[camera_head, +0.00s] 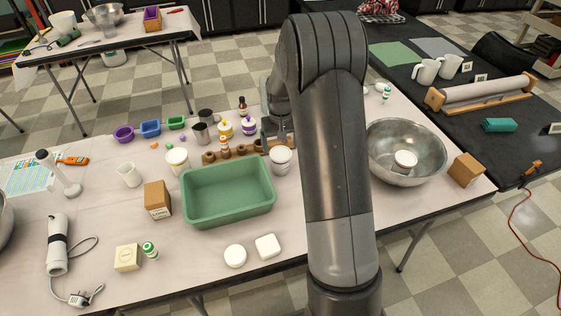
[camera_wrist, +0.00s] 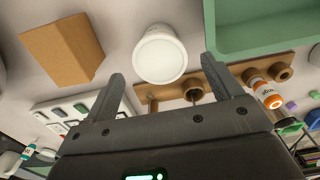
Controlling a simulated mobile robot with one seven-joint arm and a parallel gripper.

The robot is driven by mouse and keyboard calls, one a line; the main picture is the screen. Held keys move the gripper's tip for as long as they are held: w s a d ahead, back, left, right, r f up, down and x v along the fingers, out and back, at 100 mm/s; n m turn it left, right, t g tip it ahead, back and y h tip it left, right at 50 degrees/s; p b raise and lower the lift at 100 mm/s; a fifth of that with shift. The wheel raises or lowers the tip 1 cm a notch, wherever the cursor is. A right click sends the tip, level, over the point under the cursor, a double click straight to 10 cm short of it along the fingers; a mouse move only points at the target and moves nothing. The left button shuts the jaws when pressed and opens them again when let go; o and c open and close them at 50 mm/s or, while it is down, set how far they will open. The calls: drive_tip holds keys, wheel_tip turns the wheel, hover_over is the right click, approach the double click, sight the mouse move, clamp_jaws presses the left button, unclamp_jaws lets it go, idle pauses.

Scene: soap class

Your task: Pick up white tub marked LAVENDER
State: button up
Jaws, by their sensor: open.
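A white tub (camera_head: 280,160) with a pale lid stands on the table just right of the green basin (camera_head: 228,196). In the wrist view the white tub (camera_wrist: 160,53) lies beyond my open fingers, in line with the gap between them. Its lettering cannot be read. My gripper (camera_wrist: 162,70) is empty; in the head view my gripper (camera_head: 277,138) is over the wooden rack, behind the tub, partly hidden by my arm. Another white tub (camera_head: 177,161) stands left of the basin, and a white tub (camera_head: 405,159) sits in the steel bowl (camera_head: 378,136). No LAVENDER label is legible.
The wooden rack (camera_wrist: 222,80) with an orange-labelled bottle (camera_wrist: 267,95) lies close to my fingers. A cardboard box (camera_wrist: 62,50) stands to one side in the wrist view. Two white pieces (camera_head: 267,246) lie near the front edge, with clear table around them.

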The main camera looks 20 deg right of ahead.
sight(281, 153)
drive_tip(key=f, duration=0.6)
drive_tip(key=shift+w+d, duration=0.1)
drive_tip(key=shift+w, duration=0.15)
drive_tip(key=shift+r, duration=0.1)
drive_tip(key=c, duration=0.9)
drive_tip(key=shift+r, duration=0.15)
